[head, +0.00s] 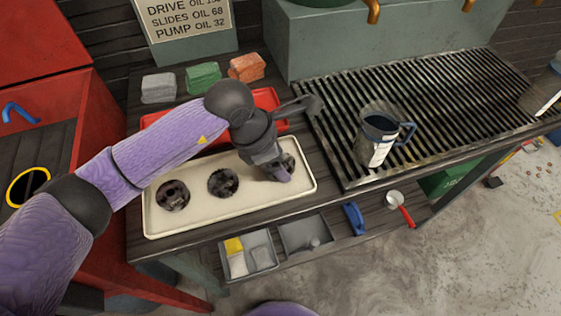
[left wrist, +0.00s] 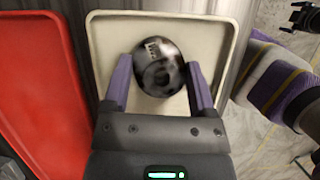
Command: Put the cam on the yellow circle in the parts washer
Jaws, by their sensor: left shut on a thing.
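The cam (head: 289,161) is a dark, mottled round disc at the right end of the cream tray (head: 158,226). My left gripper (head: 281,172) is shut on it and partly covers it in the head view. In the left wrist view the cam (left wrist: 158,68) sits between the two fingers of my left gripper (left wrist: 159,85), over the tray. Whether it touches the tray is unclear. The yellow circle (head: 30,168) is a ring on the dark inner surface of the red parts washer (head: 101,130), far left. A black end at the top right of the wrist view may be my right gripper (left wrist: 306,16).
Two similar dark discs lie in the tray, one at the left (head: 173,195) and one in the middle (head: 223,182). A red tray (head: 266,97) lies behind. A dark jug (head: 379,136) stands on the grate (head: 440,90) at right. Bins (head: 250,255) sit on the lower shelf.

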